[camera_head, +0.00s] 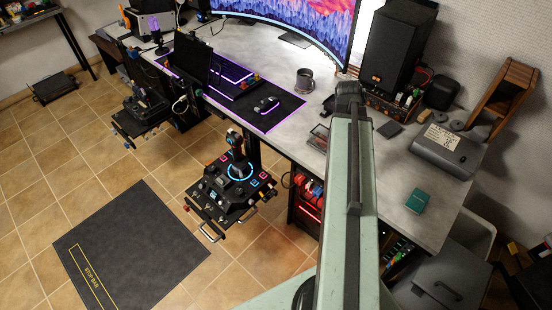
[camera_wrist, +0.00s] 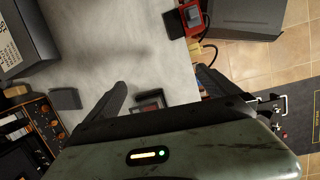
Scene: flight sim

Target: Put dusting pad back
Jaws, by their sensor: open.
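A small dark grey block (camera_head: 389,129), possibly the dusting pad, lies flat on the desk right of my arm. It also shows at the left in the wrist view (camera_wrist: 65,98). A small teal box (camera_head: 417,201) lies nearer the desk's front right; I cannot tell for certain which one is the pad. My gripper (camera_wrist: 162,82) is open over the desk, its dark fingers spread, with nothing held between them. A small dark-framed case (camera_wrist: 150,103) shows below, between the fingers; it also shows left of my arm (camera_head: 319,137). My arm hides part of the desk in the head view.
A grey labelled box (camera_head: 445,151), a black speaker (camera_head: 391,48) and an amplifier with orange lights (camera_head: 382,101) stand on the right. A mug (camera_head: 305,80) and mouse (camera_head: 266,104) are farther left. Bare desk surrounds the teal box. A joystick panel (camera_head: 232,188) stands before the desk.

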